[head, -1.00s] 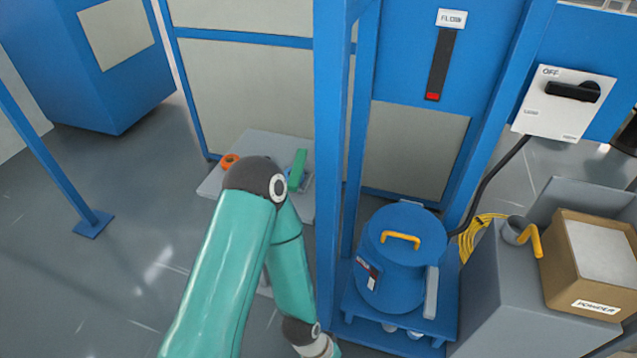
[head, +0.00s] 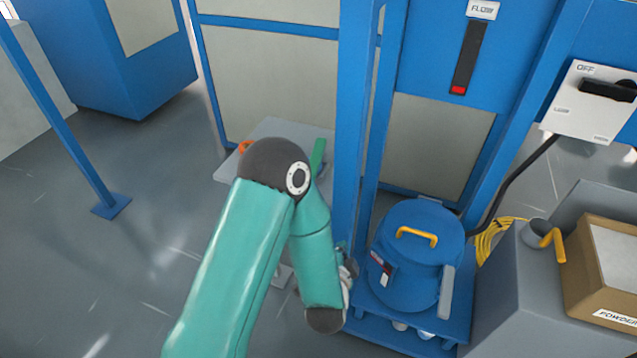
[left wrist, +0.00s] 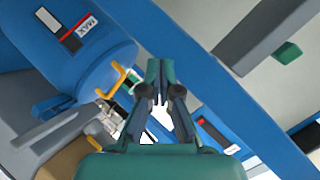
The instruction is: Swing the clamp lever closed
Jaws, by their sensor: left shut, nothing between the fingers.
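The blue vessel (head: 405,262), with a yellow handle (head: 417,236) on its lid, sits on a low blue stand. A light grey bar (head: 446,290), seemingly the clamp lever, lies upright against the vessel's right side. In the left wrist view the vessel (left wrist: 85,70) is at the upper left, and the grey bar (left wrist: 60,123) sticks out toward the lower left. My left gripper (left wrist: 160,68) is shut and empty, pointing past the vessel beside the yellow handle, apart from the bar. In the head view my arm mostly hides it. My right gripper is out of view.
A blue upright post (head: 352,130) stands just left of the vessel, close to my left wrist. A grey cabinet (head: 510,295) and a cardboard powder box (head: 600,265) stand at the right. A low grey table (head: 275,130) is behind my arm.

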